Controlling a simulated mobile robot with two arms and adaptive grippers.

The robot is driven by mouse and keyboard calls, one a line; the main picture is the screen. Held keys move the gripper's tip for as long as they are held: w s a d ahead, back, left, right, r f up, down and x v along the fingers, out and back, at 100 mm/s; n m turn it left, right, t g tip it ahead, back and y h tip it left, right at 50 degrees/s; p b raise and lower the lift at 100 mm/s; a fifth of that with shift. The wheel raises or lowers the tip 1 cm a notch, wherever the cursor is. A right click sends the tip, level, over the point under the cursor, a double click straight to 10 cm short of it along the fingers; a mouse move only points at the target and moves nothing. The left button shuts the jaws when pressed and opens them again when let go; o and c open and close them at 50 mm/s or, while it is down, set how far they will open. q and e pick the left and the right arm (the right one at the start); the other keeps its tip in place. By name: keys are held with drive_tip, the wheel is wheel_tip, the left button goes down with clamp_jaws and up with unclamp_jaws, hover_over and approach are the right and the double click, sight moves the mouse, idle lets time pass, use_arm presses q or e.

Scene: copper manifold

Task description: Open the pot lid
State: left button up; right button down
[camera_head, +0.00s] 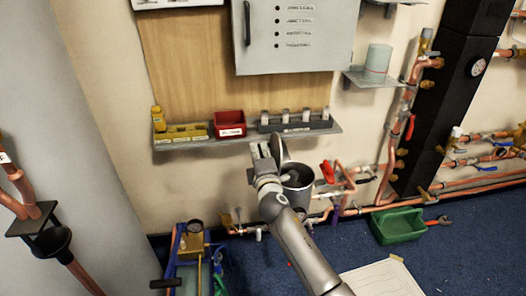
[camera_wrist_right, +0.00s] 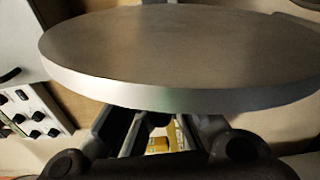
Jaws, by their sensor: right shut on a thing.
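The grey metal pot (camera_head: 298,187) stands below the wall shelf, and its open top and dark inside show. The pot lid (camera_head: 279,150) is off the pot, tilted nearly on edge above its left side. In the right wrist view the lid (camera_wrist_right: 180,50) is a large grey disc that fills the upper part. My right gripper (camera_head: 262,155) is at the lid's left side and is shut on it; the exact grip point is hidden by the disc. My left gripper is not in view.
A shelf (camera_head: 180,144) with a red bin (camera_head: 229,123) and small bottles is close behind the lid. Copper pipes with a red valve handle (camera_head: 327,170) run right of the pot. A green tray (camera_head: 398,226) lies on the blue floor.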

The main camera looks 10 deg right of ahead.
drive_tip(key=shift+a+r, duration=0.15)
drive_tip(key=c, duration=1.5)
unclamp_jaws()
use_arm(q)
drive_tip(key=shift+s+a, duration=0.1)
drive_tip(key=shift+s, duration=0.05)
use_arm(e)
drive_tip(key=shift+s+f, duration=0.2)
drive_tip(key=shift+s, duration=0.35)
drive_tip(key=s, duration=1)
drive_tip(key=shift+s+r, duration=0.15)
drive_tip(key=shift+s, duration=0.25)
drive_tip(key=shift+d, duration=0.2)
